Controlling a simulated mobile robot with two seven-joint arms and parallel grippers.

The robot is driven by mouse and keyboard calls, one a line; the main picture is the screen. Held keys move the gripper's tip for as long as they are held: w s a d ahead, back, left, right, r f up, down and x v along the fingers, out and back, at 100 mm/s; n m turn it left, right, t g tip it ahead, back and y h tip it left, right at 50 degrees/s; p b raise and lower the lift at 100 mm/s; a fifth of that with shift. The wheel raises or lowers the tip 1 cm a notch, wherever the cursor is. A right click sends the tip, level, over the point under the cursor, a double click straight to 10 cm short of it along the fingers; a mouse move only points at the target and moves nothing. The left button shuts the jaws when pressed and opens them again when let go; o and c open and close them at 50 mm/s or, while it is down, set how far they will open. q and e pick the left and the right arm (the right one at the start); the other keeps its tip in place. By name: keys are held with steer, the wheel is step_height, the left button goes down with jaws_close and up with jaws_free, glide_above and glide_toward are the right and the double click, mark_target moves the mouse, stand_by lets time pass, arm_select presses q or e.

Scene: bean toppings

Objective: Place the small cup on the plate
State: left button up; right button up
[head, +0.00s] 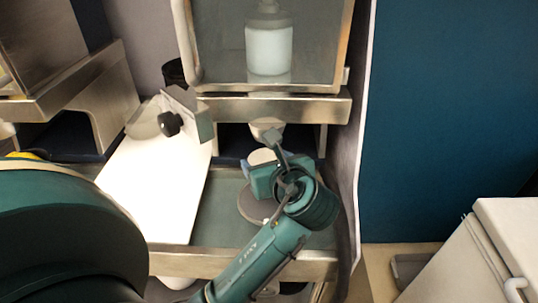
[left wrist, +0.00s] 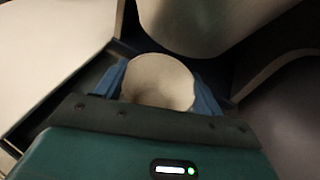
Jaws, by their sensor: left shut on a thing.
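My left gripper (head: 264,167) is shut on a small pale cup (head: 260,157). In the left wrist view the cup (left wrist: 160,80) sits between the two blue fingers of the left gripper (left wrist: 160,88), its round opening facing the camera. A round brownish plate (head: 251,205) lies on the counter, nearer the front than the cup and partly hidden by my wrist. I cannot tell whether the cup touches any surface. My right gripper is not in view.
A pale bowl-shaped piece (head: 266,126) is under the metal dispenser frame (head: 270,106), just behind the cup. A white board (head: 160,185) with a black-knobbed device (head: 171,124) lies to the left. A wall edge (head: 358,130) bounds the right.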

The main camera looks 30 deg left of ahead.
arm_select(q)
steer(key=shift+s+d+r, duration=0.15)
steer(key=shift+s, duration=0.05)
steer(key=shift+f, duration=0.2)
steer(key=o, duration=1)
